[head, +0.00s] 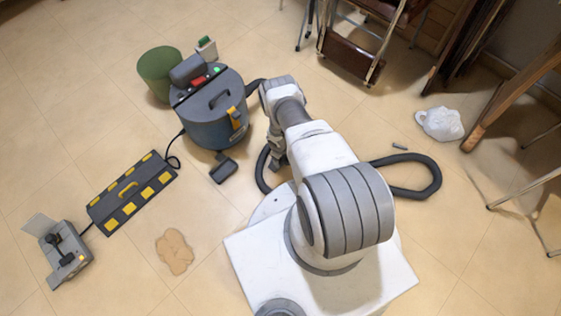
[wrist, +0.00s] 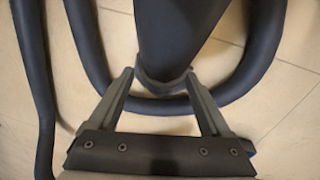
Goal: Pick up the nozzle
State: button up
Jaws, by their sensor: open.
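My gripper (wrist: 157,75) is open, and its two fingertips stand on either side of the collared end of a dark tapered tube (wrist: 178,38) in the wrist view. This tube looks like the nozzle, but I cannot be sure, nor whether the fingers touch it. In the head view my gripper (head: 277,163) points down at the floor beside the vacuum cleaner, and my arm hides much of the area around it. A black hose (wrist: 150,105) loops around the tube. It also shows in the head view (head: 425,190), passing behind my arm.
A blue-grey vacuum cleaner (head: 212,118) stands left of my gripper, with a green bin (head: 158,70) behind it. A small dark block (head: 223,170) lies near its base.

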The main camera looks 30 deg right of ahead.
jog(key=shift+c, duration=0.2)
grip_shut()
dwell(1.1)
